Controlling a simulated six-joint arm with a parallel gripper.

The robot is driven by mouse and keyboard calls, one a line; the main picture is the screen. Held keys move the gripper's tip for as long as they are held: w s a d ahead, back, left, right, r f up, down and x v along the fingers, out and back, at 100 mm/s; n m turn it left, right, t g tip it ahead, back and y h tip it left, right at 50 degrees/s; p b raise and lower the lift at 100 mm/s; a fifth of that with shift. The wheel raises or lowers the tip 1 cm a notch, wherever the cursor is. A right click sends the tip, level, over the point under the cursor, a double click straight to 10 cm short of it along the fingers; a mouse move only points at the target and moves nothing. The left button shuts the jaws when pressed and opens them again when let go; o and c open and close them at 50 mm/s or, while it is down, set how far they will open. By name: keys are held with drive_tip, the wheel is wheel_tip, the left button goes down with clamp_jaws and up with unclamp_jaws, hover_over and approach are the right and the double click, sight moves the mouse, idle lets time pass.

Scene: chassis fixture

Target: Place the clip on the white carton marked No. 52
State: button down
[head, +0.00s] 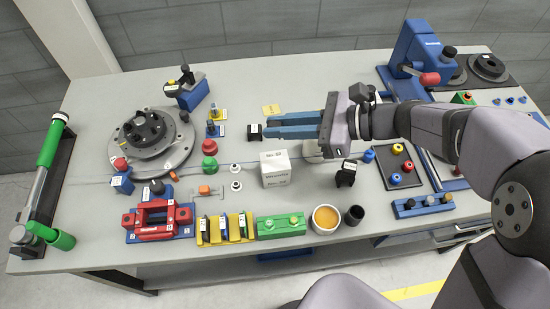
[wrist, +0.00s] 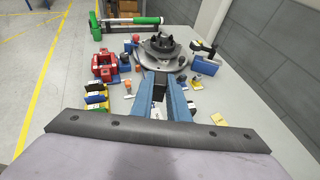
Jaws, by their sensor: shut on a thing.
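The white carton (head: 275,170) marked No. 52 stands upright near the middle of the table in the head view, with nothing on its top. My gripper (head: 266,131) has its blue fingers shut on a small black piece with a white label (head: 254,132), which I take to be the clip. It sticks out just past the fingertips, above the carton in the picture and apart from it.
Another black labelled piece (head: 346,174) stands right of the carton. A green block (head: 280,226), a cup of orange contents (head: 326,219) and white-topped small parts (head: 236,185) surround the carton. A turntable (head: 150,140) lies left. A yellow label (head: 271,110) lies behind my fingers.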

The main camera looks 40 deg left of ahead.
sight(279, 162)
drive_tip(key=shift+f+p, duration=0.7)
drive_tip(key=shift+f, duration=4.35)
drive_tip(key=shift+f, duration=0.1)
drive_tip(key=c, duration=1.7)
unclamp_jaws()
drive_tip(key=shift+r, duration=0.25)
drive_tip(key=shift+w+d, duration=0.25)
drive_tip(key=shift+d, duration=0.05)
drive_tip(key=b+v, duration=0.2)
drive_tip(key=v, duration=0.9)
drive_tip(key=shift+s+d+r, duration=0.1)
drive_tip(key=shift+d+r, duration=0.05)
drive_tip(key=shift+r, duration=0.05)
